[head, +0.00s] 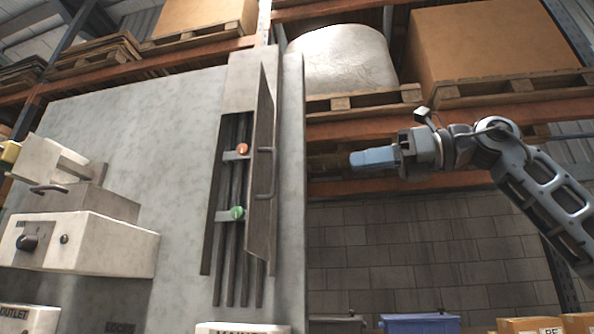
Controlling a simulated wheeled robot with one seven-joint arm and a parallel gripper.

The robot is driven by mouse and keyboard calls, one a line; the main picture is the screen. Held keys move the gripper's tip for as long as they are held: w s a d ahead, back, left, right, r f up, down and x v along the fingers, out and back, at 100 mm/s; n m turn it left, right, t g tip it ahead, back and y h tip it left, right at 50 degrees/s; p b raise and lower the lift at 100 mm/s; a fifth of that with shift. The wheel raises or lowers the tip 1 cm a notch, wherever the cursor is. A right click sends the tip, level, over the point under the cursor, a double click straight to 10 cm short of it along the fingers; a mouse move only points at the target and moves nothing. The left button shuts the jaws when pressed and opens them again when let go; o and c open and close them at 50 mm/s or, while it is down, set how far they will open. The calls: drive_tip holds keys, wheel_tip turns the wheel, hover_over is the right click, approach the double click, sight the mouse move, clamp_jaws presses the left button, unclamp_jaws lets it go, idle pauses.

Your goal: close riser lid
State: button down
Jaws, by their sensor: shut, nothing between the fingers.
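The riser (230,270) is a tall narrow recess in a grey panel, with dark vertical pipes inside. Its lid (262,120) is a tall dark panel standing open, jutting out from the right side of the recess. A bar handle (272,175) sits on the lid's right-hand face. My gripper (354,159) is to the right of the lid, pointing left, at about handle height in the picture. It is shut and empty, and apart from the lid and handle. Its exact depth relative to the lid is unclear.
A red knob (242,149) and a green knob (237,213) show inside the recess. A pale control box (100,245) juts from the panel at left. Shelving with pallets (500,85) stands behind my arm. No object shows between gripper and lid.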

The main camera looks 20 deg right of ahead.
drive_tip(key=p, duration=0.4)
approach(273, 159)
drive_tip(key=w+a+f, duration=0.3)
drive_tip(key=w, duration=0.1)
drive_tip(key=shift+w+a+p, duration=0.25)
drive_tip(key=shift+a+p, duration=0.1)
drive_tip(key=shift+a, duration=0.4)
